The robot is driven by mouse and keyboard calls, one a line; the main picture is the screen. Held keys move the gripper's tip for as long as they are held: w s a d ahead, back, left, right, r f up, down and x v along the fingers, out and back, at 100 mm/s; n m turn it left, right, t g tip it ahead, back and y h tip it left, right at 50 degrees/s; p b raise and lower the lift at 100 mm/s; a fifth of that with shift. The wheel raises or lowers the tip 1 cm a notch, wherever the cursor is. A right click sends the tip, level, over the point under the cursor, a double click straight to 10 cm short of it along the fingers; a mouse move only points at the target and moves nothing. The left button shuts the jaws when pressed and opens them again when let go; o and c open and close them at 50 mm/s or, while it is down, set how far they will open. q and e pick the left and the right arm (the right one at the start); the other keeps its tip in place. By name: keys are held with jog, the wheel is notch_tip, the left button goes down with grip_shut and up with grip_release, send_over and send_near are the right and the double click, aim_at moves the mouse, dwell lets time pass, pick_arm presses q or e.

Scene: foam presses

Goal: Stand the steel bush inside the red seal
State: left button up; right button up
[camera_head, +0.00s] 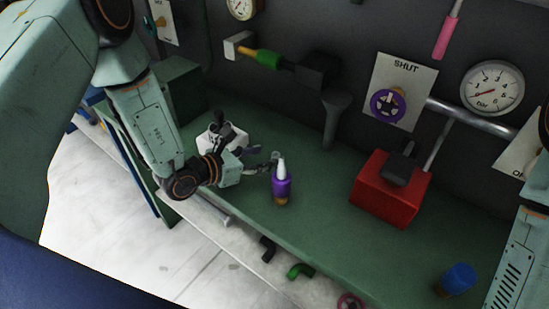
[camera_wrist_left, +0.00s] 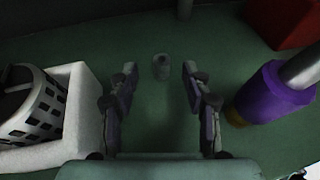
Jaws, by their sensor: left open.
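A small grey cylinder with a hole in its top, which looks like the steel bush (camera_wrist_left: 161,66), stands upright on the green bench. In the wrist view it lies ahead of my left gripper (camera_wrist_left: 160,80), roughly centred between the fingers and just past their tips. The fingers are open and empty. In the head view my left gripper (camera_head: 262,160) is low over the bench, and the bush (camera_head: 275,155) shows small at its tips. I cannot make out a red seal for certain. My right gripper is out of view; only part of its arm shows at right.
A red box (camera_head: 385,195), a blue-capped item (camera_head: 459,278) and a pinkish ring (camera_head: 350,301), cut off by the frame, lie further right.

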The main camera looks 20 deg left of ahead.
aim_at(275, 154)
pick_arm(q)
jog(key=x, duration=0.5)
jog(key=shift+w+d+f, duration=0.1)
jog(key=shift+d+f, duration=0.1)
jog(key=shift+s+a+r, duration=0.15)
jog(key=shift+s+r, duration=0.1)
jog(key=shift+w+d+f, duration=0.25)
jog(key=shift+w+d, duration=0.05)
jog(key=shift+w, duration=0.1)
jog(key=c, duration=0.4)
jog(key=shift+s+a+r, duration=0.2)
jog(key=shift+s+a, duration=0.05)
jog(key=shift+s, duration=0.1)
jog(key=c, duration=0.6)
jog(key=shift+w+d+f, duration=0.15)
jog(key=shift+w, duration=0.15)
grip_shut()
jog(key=shift+s+r, duration=0.15)
jog(key=shift+r, duration=0.25)
notch_tip(275, 154, up, 9)
jog(key=shift+r, duration=0.2)
